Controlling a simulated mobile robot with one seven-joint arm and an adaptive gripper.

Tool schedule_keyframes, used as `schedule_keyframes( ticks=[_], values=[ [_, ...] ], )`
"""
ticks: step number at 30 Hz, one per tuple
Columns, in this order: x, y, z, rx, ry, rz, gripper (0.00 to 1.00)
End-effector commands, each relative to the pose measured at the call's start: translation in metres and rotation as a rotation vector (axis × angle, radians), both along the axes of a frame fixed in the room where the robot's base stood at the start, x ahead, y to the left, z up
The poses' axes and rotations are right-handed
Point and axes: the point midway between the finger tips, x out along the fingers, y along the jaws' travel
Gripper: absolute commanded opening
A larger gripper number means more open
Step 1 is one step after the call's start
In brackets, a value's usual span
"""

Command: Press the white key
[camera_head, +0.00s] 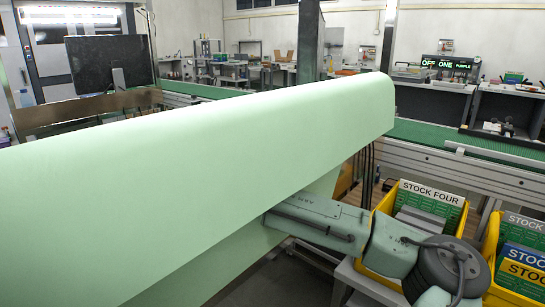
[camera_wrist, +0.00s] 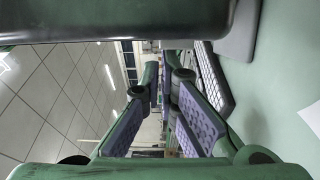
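My gripper (camera_wrist: 165,85) shows in the wrist view with two green fingers carrying purple-grey textured pads. The fingers are apart, with the background visible between them and nothing held. A dark ridged, keyboard-like object (camera_wrist: 214,78) lies to the right of the fingers, seen edge-on and partly hidden by the right finger. I cannot make out a white key in either view. In the head view my gripper is not clearly visible; my arm's wrist part (camera_head: 440,262) shows at the lower right.
A large pale green surface (camera_head: 200,150) blocks much of the head view. Yellow bins (camera_head: 372,262) stand at lower right, labelled STOCK FOUR, close to my arm. A black monitor (camera_head: 108,62) stands at left. Green-topped benches (camera_head: 430,132) run behind. A grey plate (camera_wrist: 240,35) shows in the wrist view.

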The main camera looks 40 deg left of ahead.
Motion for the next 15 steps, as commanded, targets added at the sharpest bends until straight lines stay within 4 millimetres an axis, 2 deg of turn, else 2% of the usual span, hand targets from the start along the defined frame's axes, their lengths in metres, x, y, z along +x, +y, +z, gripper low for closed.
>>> schedule_keyframes(
  ticks=[1,10,15],
  values=[
    [0.004,-0.004,-0.007,-0.008,0.004,-0.011,0.00],
    [0.005,-0.005,-0.009,-0.011,0.005,-0.016,0.00],
    [-0.009,-0.006,-0.010,-0.010,0.006,-0.013,0.00]
  ],
)
